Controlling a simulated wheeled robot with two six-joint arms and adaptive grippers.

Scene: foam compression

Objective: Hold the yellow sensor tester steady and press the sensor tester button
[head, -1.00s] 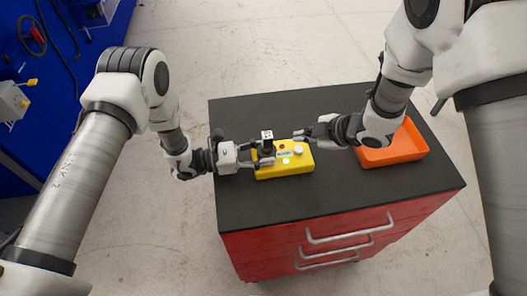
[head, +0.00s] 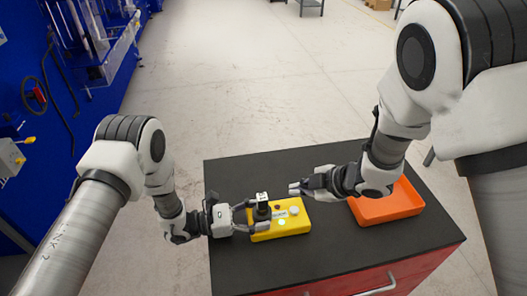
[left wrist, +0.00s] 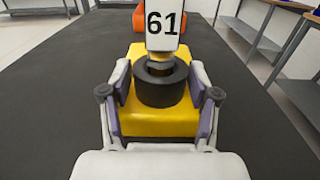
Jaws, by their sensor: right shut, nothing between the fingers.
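The yellow sensor tester (head: 290,228) lies on the black cabinet top. It has a white round button (head: 294,210), a red spot (head: 277,207) and a lit pale green spot (head: 282,223). A black round sensor (left wrist: 160,82) with a white tag reading "61" (left wrist: 163,21) stands upright at the tester's left end. My left gripper (head: 262,213) has one finger on each side of the sensor, very close to it; I cannot tell whether they touch it. My right gripper (head: 292,187) is shut and empty, apart from the tester, just above the button in the picture.
An orange tray (head: 385,211) stands at the right of the black cabinet top (head: 330,250), beneath my right arm. The cabinet has red drawers (head: 425,264) in front. The top is clear in front of the tester. Blue equipment (head: 45,75) stands at the far left.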

